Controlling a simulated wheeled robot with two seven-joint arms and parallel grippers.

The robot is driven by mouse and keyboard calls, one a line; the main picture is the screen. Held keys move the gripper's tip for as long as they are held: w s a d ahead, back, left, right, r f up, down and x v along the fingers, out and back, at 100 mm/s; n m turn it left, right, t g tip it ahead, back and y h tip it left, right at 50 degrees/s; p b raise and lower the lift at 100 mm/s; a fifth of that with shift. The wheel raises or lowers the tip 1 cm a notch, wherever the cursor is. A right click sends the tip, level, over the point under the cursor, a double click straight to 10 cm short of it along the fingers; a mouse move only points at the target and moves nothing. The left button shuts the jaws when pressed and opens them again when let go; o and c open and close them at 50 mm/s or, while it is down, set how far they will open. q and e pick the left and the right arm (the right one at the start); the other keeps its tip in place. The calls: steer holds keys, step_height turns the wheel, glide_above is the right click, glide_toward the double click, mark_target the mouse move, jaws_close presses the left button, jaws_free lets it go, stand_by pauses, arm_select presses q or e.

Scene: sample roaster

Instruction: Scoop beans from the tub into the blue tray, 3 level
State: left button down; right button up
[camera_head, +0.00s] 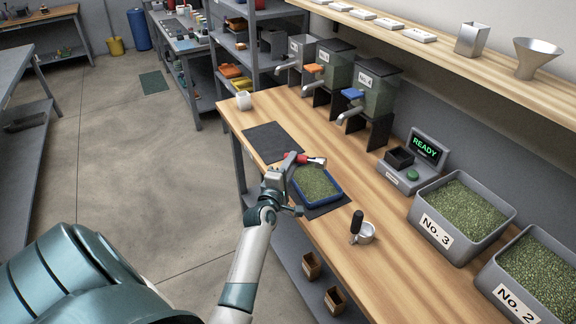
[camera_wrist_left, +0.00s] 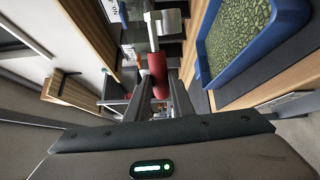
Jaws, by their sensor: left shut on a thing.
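My left gripper (camera_head: 284,168) is shut on the red handle of a metal scoop (camera_head: 316,161), at the far-left corner of the blue tray (camera_head: 342,190). The handle (camera_wrist_left: 158,72) shows between the fingers in the left wrist view. I cannot tell what the scoop's bowl holds. The tray has a layer of green beans inside and sits on a dark mat; its wall also shows in the left wrist view (camera_wrist_left: 245,62). The tub No. 3 (camera_head: 431,232) and the tub No. 2 (camera_head: 509,297), both grey and full of green beans, stand at the right. My right gripper is out of view.
A black-handled metal cup (camera_head: 364,234) stands on the bench (camera_head: 383,262) between tray and tubs. A scale reading READY (camera_head: 409,176) and several dispensers (camera_head: 372,95) line the back. A dark mat (camera_head: 271,142) and a white cup (camera_head: 243,101) lie farther left.

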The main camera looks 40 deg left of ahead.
arm_select(q)
steer(key=w+d+r+m+p, duration=0.1)
steer(key=d+r+m, duration=0.2)
steer(key=m, duration=0.6)
steer(key=w+d+r+m, duration=0.2)
steer(key=d+m, duration=0.4)
steer(key=m, duration=0.4)
steer(key=shift+d+r+p, duration=0.35)
steer(key=shift+r+p, duration=0.05)
steer(key=shift+w, duration=0.15)
